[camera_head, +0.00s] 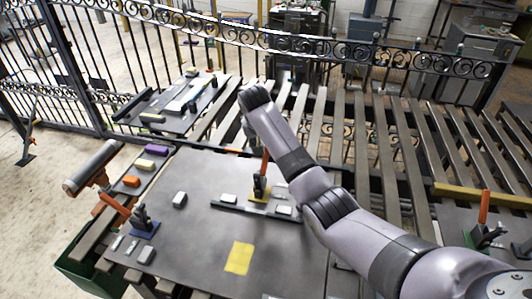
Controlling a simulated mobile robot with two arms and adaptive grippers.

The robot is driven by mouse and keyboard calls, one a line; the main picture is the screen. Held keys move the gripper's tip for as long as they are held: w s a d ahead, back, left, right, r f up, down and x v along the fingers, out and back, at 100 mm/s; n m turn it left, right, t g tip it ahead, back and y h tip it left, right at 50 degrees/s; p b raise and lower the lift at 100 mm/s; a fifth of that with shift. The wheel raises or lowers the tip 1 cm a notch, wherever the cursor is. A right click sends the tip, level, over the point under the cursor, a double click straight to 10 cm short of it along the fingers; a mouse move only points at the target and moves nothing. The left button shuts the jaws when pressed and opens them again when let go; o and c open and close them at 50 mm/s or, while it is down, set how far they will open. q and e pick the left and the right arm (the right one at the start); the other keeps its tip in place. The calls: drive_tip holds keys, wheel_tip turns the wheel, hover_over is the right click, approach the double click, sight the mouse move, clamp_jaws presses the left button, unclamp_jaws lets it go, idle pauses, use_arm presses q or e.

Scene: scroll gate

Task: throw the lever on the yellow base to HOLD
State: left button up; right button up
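The lever on the yellow base (257,198) stands at the middle right of the dark grey tabletop. Its orange handle (264,161) points up and its mount is black. My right arm comes in from the lower right and bends over just above and behind this lever. My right gripper (249,134) is mostly hidden by the arm, close to the handle's upper end. I cannot tell whether it touches the handle or how its fingers stand. Any HOLD marking is too small to read. My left gripper is not in view.
Another orange-handled lever on a blue base (145,224) stands at the left. A third orange-handled lever (484,207) stands at the far right. A yellow square (239,258) lies at the front. Small blocks lie at the left, including a purple one (157,149). Black railings stand behind.

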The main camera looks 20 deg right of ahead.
sight(266, 154)
drive_tip(key=x, duration=0.3)
drive_tip(key=shift+d+f, duration=0.1)
drive_tip(key=shift+f, duration=0.05)
drive_tip(key=shift+x, duration=1.1)
drive_tip(key=shift+w+f, duration=0.1)
drive_tip(key=shift+f, duration=0.2)
drive_tip(key=shift+d+f, duration=0.1)
drive_tip(key=shift+f, duration=0.15)
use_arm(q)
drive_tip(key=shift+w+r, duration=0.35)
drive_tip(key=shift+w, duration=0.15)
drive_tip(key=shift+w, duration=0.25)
use_arm(e)
clamp_jaws()
